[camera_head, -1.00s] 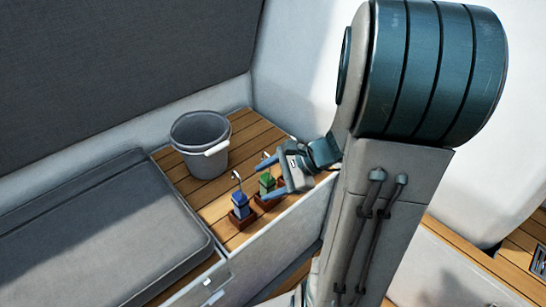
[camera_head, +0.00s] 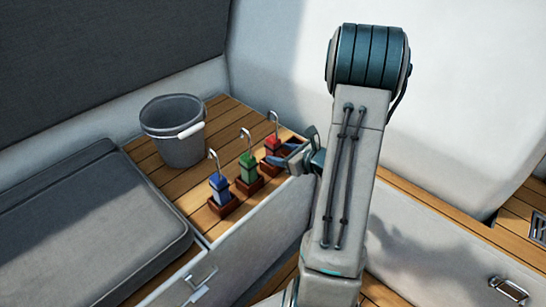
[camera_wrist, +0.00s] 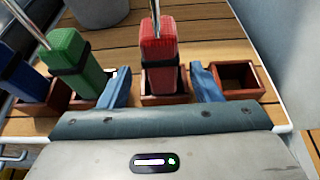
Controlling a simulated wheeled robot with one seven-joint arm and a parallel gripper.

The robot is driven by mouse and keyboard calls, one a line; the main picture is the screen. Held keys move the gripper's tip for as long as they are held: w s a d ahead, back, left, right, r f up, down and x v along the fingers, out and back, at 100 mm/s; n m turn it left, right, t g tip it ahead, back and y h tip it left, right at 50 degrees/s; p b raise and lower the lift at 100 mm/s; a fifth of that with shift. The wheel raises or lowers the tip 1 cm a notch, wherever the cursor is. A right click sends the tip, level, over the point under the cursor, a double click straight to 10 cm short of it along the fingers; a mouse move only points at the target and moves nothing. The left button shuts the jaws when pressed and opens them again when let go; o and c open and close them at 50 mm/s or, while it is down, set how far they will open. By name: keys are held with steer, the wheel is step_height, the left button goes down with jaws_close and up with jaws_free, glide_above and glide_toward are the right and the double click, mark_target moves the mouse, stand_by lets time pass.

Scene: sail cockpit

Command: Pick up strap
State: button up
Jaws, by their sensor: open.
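Three bundled straps with metal hooks on top stand in small brown wooden boxes in a row. The blue strap (camera_head: 219,189) is nearest, the green strap (camera_head: 248,168) is in the middle and the red strap (camera_head: 273,141) is farthest back. My gripper (camera_head: 286,156) is open at the red strap. In the wrist view, the red strap (camera_wrist: 160,50) stands upright between the two blue fingers of my gripper (camera_wrist: 160,72), with gaps visible on both sides. The green strap (camera_wrist: 77,62) is left of the left finger, and the blue strap (camera_wrist: 22,78) is farther left.
An empty wooden box (camera_wrist: 238,80) is just right of the right finger. A grey bucket (camera_head: 181,140) with a white handle stands on the slatted wooden seat, behind the straps. A grey cushion (camera_head: 85,225) lies to the left. A pale wall rises beyond the seat's far end.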

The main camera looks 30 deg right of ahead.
mark_target(269, 149)
steer(key=shift+b+x, duration=0.6)
steer(key=shift+x, duration=2.5)
steer(key=shift+r, duration=0.15)
steer(key=c, duration=1.3)
